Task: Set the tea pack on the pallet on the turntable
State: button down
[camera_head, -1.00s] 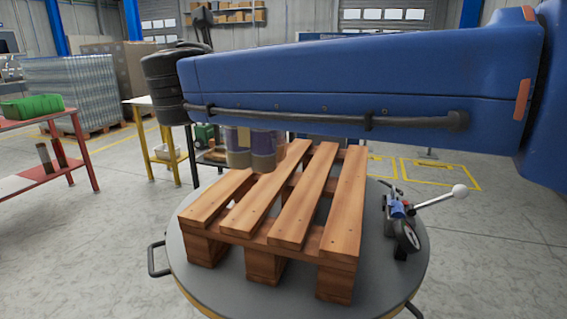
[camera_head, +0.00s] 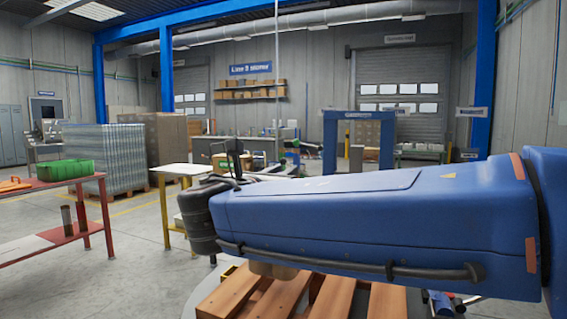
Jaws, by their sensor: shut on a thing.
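The wooden pallet (camera_head: 335,302) shows only its upper slats at the bottom of the head view. A grey strip of the turntable (camera_head: 204,284) shows at its left; the rest is cut off or covered. A small tan-brown piece (camera_head: 272,270) shows under my blue arm, just over the pallet in the picture. It may be the lower part of the tea pack, but most of it is hidden behind the arm. I cannot tell whether it touches the slats. My gripper is hidden behind my arm and wrist.
A red table (camera_head: 60,184) with a green bin (camera_head: 64,171) stands at the left. A yellow-legged table (camera_head: 182,170) stands behind my wrist. A blue frame (camera_head: 358,150) stands farther back. Open floor lies between the tables at the left.

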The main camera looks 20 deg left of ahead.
jog(key=shift+f, duration=1.85)
jog(key=c, duration=1.5)
grip_release()
jog(key=shift+f, duration=0.1)
jog(key=s, duration=0.8)
jog(key=s+a, duration=0.1)
jog(key=s, duration=0.3)
jog(key=shift+f, duration=0.3)
